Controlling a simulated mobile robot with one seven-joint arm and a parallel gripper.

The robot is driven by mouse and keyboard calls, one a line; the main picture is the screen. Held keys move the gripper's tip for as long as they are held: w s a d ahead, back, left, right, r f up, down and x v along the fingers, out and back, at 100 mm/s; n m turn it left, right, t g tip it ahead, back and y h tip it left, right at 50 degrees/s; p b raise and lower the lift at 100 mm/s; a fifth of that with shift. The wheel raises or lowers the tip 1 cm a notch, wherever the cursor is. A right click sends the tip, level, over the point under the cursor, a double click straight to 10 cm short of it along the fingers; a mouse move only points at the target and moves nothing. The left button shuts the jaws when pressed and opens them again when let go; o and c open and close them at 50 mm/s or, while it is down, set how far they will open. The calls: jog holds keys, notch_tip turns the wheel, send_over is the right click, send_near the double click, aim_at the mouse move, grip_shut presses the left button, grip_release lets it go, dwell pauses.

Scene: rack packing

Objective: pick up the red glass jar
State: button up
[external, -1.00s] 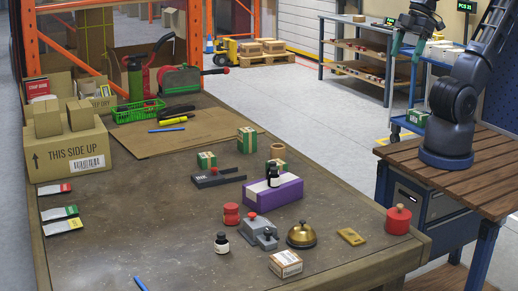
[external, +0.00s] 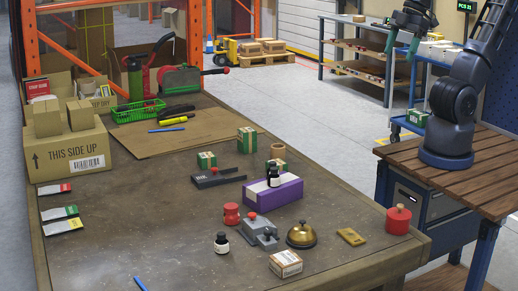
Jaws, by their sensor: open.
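Two red jar-like things stand on the workbench. A small red jar (external: 231,214) stands upright near the middle front, left of the grey stamp-like block. A larger red pot with a knobbed lid (external: 398,220) stands at the right corner. I cannot tell for sure which one is glass. My gripper (external: 402,52) is open and empty, with green fingers, raised at the upper right, well apart from both. No wrist view shows it closely.
A small carton (external: 286,264) stands in front.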

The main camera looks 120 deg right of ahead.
jog(key=w+d+n+g+h, duration=0.1)
jog(key=w+n, duration=0.5)
jog(key=w, duration=0.9)
jog(key=n+g, duration=0.3)
jog(key=n, duration=1.2)
send_over(231, 206)
jog(key=a, duration=0.2)
notch_tip(231, 206, down, 30)
jog(key=shift+f, duration=0.1)
jog(key=shift+n, duration=0.3)
jog(key=f, duration=0.5)
jog(key=shift+w+d+f, duration=0.15)
jog(key=shift+d+f, duration=0.45)
jog(key=shift+f, duration=0.65)
jog(key=shift+d+f, duration=0.25)
jog(key=shift+f, duration=0.65)
jog(key=shift+d+f, duration=0.2)
jog(key=shift+f, duration=0.65)
jog(key=c, duration=1.2)
jog(key=shift+o, duration=0.2)
jog(key=shift+r, duration=0.1)
